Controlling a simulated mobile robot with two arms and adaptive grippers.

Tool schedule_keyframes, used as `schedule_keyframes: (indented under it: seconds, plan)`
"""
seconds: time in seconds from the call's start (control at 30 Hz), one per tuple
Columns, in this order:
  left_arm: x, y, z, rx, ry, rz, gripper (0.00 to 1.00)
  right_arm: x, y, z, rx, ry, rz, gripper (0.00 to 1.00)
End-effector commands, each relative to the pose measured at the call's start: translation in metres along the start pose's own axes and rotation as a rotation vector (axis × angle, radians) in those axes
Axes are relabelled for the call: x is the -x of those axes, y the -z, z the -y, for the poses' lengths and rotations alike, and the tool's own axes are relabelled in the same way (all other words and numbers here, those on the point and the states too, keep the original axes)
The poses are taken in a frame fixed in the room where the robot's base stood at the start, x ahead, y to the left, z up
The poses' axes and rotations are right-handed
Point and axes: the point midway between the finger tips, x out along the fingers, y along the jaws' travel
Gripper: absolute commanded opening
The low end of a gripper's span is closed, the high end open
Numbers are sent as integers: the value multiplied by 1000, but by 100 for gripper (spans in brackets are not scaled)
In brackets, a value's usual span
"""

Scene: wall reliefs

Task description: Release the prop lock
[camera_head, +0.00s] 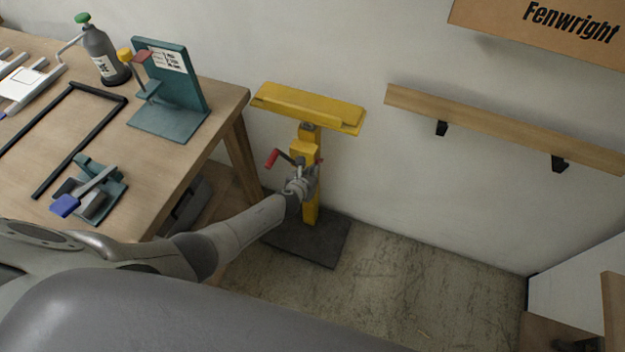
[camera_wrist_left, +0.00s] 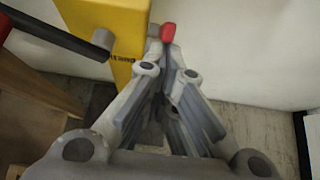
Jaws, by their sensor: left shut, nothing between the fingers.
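The yellow prop stand (camera_head: 311,207) stands upright by the wall, with a flat yellow bar across its top. A crank with a red grip (camera_head: 271,158) sticks out to the left of its post. A small red tip (camera_head: 320,161) shows at the right of the post. My left gripper (camera_head: 301,172) is shut and empty in front of the post, just below the crank. In the left wrist view, the red tip (camera_wrist_left: 168,33) appears just beyond my fingertips, and the yellow post (camera_wrist_left: 110,30) is to their left. I cannot tell whether the fingers touch the red tip.
The wooden bench (camera_head: 115,145) at left carries a grey bottle (camera_head: 104,55), a green stand (camera_head: 185,85) and a blue-handled clamp (camera_head: 66,205). A wooden rail (camera_head: 500,128) runs along the wall at right. The floor right of the dark base (camera_head: 315,245) is clear.

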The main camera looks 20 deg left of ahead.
Motion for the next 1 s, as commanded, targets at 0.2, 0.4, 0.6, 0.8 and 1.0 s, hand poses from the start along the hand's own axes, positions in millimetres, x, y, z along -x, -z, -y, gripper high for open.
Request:
schedule_keyframes:
  seconds: [0.2, 0.4, 0.6, 0.8, 1.0]
  plan:
    - [3, -16, -1, -2, -2, 1, 0, 12, 1, 0, 0, 0, 0, 40]
    - [1, -32, -1, -1, -1, 1, 0, 21, 2, 0, 0, 0, 0, 40]
    - [-1, -36, -1, 0, -1, -1, 0, 22, 2, 0, 0, 0, 0, 40]
    - [0, -38, 0, 0, -1, 0, 0, 23, 2, 0, 0, 0, -1, 40]
    - [5, -46, 0, 0, -1, 0, 0, 32, 3, 0, 0, 0, -1, 40]
